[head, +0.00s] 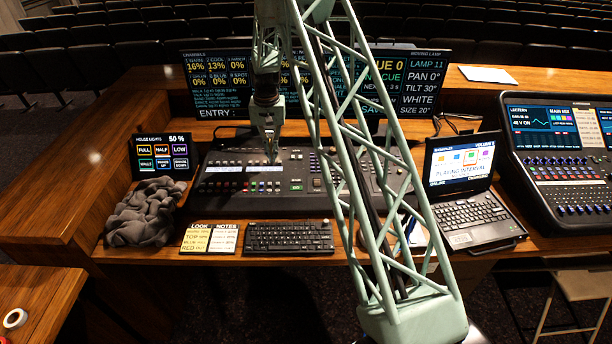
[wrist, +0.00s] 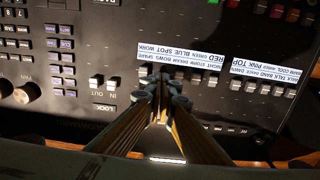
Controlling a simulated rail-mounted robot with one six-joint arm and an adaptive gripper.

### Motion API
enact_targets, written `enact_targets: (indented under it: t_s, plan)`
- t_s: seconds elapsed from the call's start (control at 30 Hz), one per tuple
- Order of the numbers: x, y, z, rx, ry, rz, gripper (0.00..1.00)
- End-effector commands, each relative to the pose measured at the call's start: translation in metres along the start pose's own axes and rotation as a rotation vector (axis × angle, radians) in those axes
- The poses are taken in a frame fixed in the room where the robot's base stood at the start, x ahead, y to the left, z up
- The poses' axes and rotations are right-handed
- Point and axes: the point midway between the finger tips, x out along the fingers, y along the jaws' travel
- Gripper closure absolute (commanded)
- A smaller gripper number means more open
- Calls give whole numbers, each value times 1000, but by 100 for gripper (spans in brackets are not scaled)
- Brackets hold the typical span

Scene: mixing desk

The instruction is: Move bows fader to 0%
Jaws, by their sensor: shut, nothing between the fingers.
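The lighting desk (head: 300,200) is a dark console on the wooden table, with two white label strips above its fader banks. In the wrist view the desk appears upside down, and one strip (wrist: 182,51) carries the small word BOWS among other names. Small pale fader caps stand in a row beside this strip. My fingertips hide part of the row, so I cannot tell the bows fader's exact setting. My gripper (wrist: 160,86) is shut and empty, its tips over the row near the strip's left end. In the head view my gripper (head: 271,158) points down at the desk.
A second strip (wrist: 264,69) and fader bank lie close by on the right in the wrist view. A monitor (head: 230,85) stands behind the desk. A keyboard (head: 288,237) and a notes card (head: 210,238) lie in front. A laptop (head: 468,190) is right, a grey cloth (head: 146,212) left.

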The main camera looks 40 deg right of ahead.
Motion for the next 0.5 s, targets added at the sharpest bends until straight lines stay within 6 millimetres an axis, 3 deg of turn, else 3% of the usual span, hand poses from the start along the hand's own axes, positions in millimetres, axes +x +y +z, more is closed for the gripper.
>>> enact_targets:
  t_s: [0.5]
  plan:
    - [3,0,10,0,-3,1,100]
